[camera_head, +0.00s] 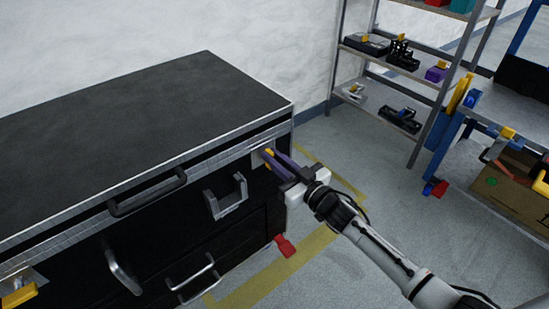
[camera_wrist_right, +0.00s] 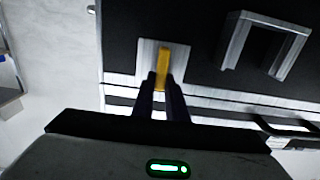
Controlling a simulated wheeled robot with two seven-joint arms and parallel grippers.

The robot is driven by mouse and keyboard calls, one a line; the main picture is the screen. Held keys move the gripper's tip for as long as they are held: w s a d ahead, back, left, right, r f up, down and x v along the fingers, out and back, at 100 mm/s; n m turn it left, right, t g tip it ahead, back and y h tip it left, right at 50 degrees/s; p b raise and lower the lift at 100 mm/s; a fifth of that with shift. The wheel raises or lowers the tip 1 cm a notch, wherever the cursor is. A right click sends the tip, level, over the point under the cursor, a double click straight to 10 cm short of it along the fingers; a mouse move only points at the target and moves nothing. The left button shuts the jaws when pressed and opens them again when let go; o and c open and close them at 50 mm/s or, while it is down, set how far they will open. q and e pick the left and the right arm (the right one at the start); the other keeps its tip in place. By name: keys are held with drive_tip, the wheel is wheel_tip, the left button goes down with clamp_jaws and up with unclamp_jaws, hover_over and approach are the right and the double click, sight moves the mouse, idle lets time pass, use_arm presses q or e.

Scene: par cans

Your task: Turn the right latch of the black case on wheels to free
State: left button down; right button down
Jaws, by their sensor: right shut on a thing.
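The black case (camera_head: 150,130) stands at the left with its lid closed. Its right latch is a yellow handle (camera_wrist_right: 164,62) on a pale metal plate (camera_wrist_right: 147,55) near the case's right front corner. In the head view the latch (camera_head: 268,152) is partly hidden by the fingers. My right gripper (camera_head: 273,160) reaches it from the front right. In the right wrist view its dark fingers (camera_wrist_right: 161,82) are shut on the latch handle, which lies in line with them. My left gripper is in neither view.
A metal bracket (camera_head: 228,207) and a black handle (camera_head: 147,194) stick out from the case front beside the latch. The left latch (camera_head: 18,296) is yellow. A red piece (camera_head: 285,246) sits low at the case's corner.

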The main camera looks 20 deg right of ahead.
drive_tip(key=shift+n, duration=0.3)
drive_tip(key=n, duration=0.3)
drive_tip(key=a+n, duration=0.1)
drive_tip(key=n, duration=0.5)
drive_tip(key=shift+s+a+f+b, duration=0.15)
drive_tip(key=shift+s+f+b, duration=0.1)
drive_tip(key=shift+f+b, duration=0.15)
drive_tip(key=n, duration=0.2)
drive_tip(key=n+b, duration=0.1)
drive_tip(key=shift+a+f+n, duration=0.15)
drive_tip(key=shift+f+n, duration=0.15)
drive_tip(key=shift+n, duration=0.1)
drive_tip(key=n, duration=0.1)
drive_tip(key=n+b, duration=0.1)
drive_tip(key=n, duration=0.1)
drive_tip(key=shift+s+f, duration=0.1)
drive_tip(key=shift+f, duration=0.1)
drive_tip(key=shift+a+f+n, duration=0.1)
drive_tip(key=shift+n, duration=0.5)
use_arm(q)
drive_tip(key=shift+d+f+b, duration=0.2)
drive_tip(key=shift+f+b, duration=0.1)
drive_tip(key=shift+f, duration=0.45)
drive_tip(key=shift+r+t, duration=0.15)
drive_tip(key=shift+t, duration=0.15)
use_arm(e)
drive_tip(key=shift+n, duration=0.3)
